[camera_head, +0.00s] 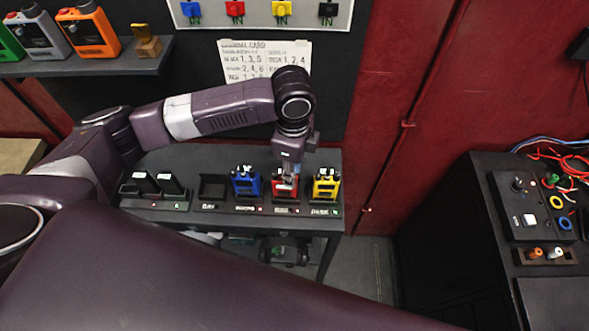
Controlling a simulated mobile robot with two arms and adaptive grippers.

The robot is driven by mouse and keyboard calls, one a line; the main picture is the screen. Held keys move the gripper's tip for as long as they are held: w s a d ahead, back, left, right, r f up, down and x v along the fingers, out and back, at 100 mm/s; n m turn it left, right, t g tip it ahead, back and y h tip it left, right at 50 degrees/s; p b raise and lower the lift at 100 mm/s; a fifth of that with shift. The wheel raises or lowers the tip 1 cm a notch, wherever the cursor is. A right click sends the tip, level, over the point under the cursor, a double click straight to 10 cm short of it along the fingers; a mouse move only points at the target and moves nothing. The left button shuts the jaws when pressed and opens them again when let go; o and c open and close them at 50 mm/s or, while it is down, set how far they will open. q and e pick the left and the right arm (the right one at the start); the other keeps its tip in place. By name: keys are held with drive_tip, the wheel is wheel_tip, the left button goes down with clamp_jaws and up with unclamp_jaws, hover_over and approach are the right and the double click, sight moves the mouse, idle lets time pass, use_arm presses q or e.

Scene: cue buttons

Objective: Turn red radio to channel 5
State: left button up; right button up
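The red radio (279,190) stands in a charging dock on the dark table against the wall, between a blue radio (246,183) and a yellow radio (326,186). My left gripper (288,182) points down at the red radio's top and covers part of it. The fingers look close together, but they are small and I cannot tell whether they are open, shut or touching the radio. The red radio's knob and its channel setting cannot be made out. My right gripper is not in view.
A channel card (235,62) hangs on the wall, partly hidden by my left arm. An empty dock (213,188) and black radios (146,183) stand left of the blue radio. Orange and grey radios sit on a shelf (110,67). A control box (533,208) and cables are at right.

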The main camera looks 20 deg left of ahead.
use_arm(q)
drive_tip(key=shift+r, duration=0.2)
wheel_tip(320, 180, up, 12)
drive_tip(key=shift+f, duration=0.2)
idle(0.3)
